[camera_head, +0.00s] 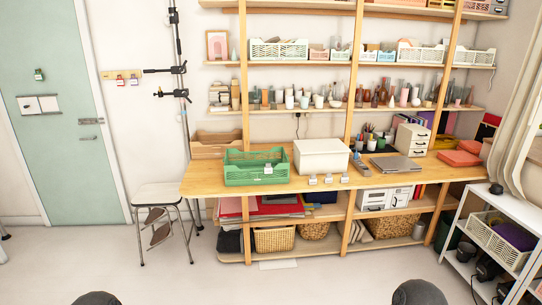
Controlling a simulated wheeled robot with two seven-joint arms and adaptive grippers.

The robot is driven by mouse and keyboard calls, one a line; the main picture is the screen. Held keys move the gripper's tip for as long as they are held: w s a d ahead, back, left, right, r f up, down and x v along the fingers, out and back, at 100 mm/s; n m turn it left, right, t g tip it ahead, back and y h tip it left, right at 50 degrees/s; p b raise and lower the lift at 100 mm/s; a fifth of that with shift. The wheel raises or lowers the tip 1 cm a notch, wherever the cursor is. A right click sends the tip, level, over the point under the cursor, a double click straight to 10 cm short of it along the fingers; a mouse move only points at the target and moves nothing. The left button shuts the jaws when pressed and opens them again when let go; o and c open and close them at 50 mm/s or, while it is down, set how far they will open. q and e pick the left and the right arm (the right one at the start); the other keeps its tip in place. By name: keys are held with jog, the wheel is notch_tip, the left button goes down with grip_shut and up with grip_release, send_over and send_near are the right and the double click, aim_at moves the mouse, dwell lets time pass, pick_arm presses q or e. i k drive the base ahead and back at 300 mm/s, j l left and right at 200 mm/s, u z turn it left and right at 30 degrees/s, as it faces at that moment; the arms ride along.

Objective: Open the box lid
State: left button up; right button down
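A white box (321,163) sits on the wooden table (215,180), in the middle of its top, with its lid shut. Its front side faces me and nothing covers it. A green crate (256,179) stands just to its left. Neither gripper shows in the head view. Only two dark rounded parts of my own arms show at the bottom edge, far from the box.
Small white tags lie at the table's front edge before the box. To its right are a grey laptop (397,165), white drawers (411,139) and red cases (459,158). Shelves rise behind.

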aim_at(323, 145)
jog(key=i, duration=2)
